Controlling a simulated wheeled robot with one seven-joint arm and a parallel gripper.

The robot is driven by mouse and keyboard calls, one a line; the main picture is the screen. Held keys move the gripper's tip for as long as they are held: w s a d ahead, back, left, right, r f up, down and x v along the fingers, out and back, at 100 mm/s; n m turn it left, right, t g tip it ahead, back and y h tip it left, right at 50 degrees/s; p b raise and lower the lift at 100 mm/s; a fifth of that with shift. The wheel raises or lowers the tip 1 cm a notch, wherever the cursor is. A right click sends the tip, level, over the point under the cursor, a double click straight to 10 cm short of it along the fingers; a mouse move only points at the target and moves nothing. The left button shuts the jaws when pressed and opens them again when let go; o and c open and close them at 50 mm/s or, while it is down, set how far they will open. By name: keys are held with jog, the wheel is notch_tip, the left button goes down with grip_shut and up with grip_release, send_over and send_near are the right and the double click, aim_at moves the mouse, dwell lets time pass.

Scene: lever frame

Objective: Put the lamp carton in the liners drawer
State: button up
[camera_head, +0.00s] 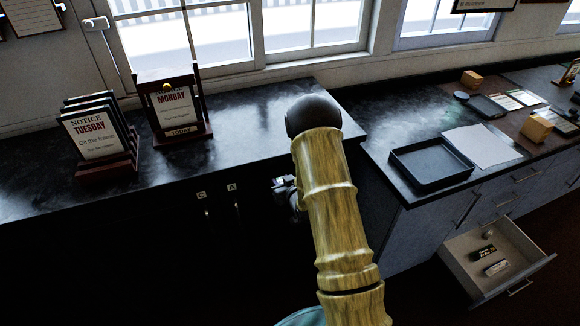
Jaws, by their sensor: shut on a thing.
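My gripper (284,186) shows partly beside my arm at the front of the dark counter. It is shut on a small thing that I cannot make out. Two small tan boxes are on the right counter: one near the back (471,78) and one further right (537,127). I cannot read on either whether it is the lamp carton. A drawer (526,262) stands open low at the right, with several small items inside, one dark (485,253) and one pale (497,268). No label names it as the liners drawer.
A black tray (432,164) and a pale sheet (482,146) lie on the right counter. Notice stands reading Tuesday (94,135) and Monday (174,103) are on the left counter. Small tags C (201,195) and A (231,188) are on its dark front.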

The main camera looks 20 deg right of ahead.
jog(key=s+a+f, duration=0.2)
jog(key=s+f, duration=0.1)
jog(key=f, duration=0.3)
jog(key=s+a+f+m+h, duration=0.1)
jog(key=s+a+f, duration=0.2)
jog(key=f, duration=0.3)
jog(key=shift+s+f, duration=0.3)
jog(key=shift+f, duration=0.1)
